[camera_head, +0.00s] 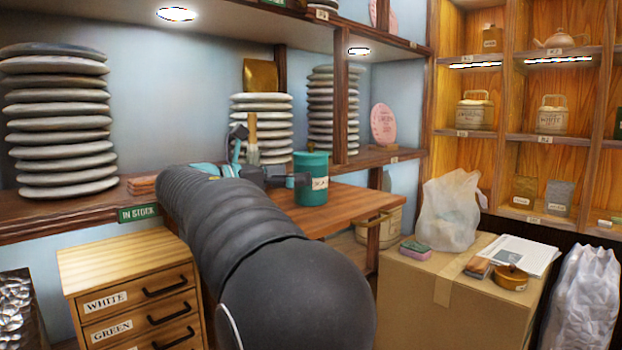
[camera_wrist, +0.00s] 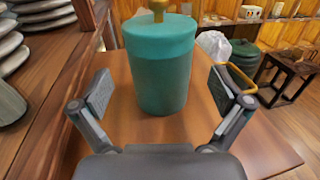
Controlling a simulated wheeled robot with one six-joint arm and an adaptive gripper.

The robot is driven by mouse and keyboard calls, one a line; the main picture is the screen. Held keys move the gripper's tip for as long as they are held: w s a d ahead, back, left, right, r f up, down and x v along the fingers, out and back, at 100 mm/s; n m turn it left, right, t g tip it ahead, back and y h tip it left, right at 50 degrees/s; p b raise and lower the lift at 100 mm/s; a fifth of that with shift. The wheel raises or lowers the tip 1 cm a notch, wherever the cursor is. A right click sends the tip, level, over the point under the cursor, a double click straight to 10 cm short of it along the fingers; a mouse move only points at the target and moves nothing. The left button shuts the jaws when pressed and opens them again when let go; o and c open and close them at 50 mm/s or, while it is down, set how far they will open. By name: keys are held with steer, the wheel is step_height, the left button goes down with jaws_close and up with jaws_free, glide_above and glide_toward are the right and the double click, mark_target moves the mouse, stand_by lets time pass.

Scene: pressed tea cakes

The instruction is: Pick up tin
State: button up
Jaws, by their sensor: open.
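A teal cylindrical tin (camera_head: 311,188) with a white label stands upright on a brown wooden table. In the wrist view the same tin (camera_wrist: 160,68) stands between the two open fingers of my gripper (camera_wrist: 168,92), with a gap on each side. Its lid has a gold knob on top, cut off by the picture's upper edge. In the head view my gripper (camera_head: 283,178) is beside the tin on its left, and my dark arm hides part of the table.
Stacks of pale tea cakes (camera_head: 60,125) fill the shelf behind and at the left. A cardboard box (camera_head: 450,300) at the right bears a plastic bag (camera_head: 452,210), a sponge (camera_head: 415,250) and papers. The wooden tabletop (camera_wrist: 225,150) around the tin looks mostly clear.

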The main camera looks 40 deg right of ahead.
steer(key=shift+s+d, duration=0.15)
steer(key=shift+d, duration=1.05)
steer(key=shift+s+d, duration=0.15)
steer(key=shift+d, duration=1)
steer(key=c, duration=1.3)
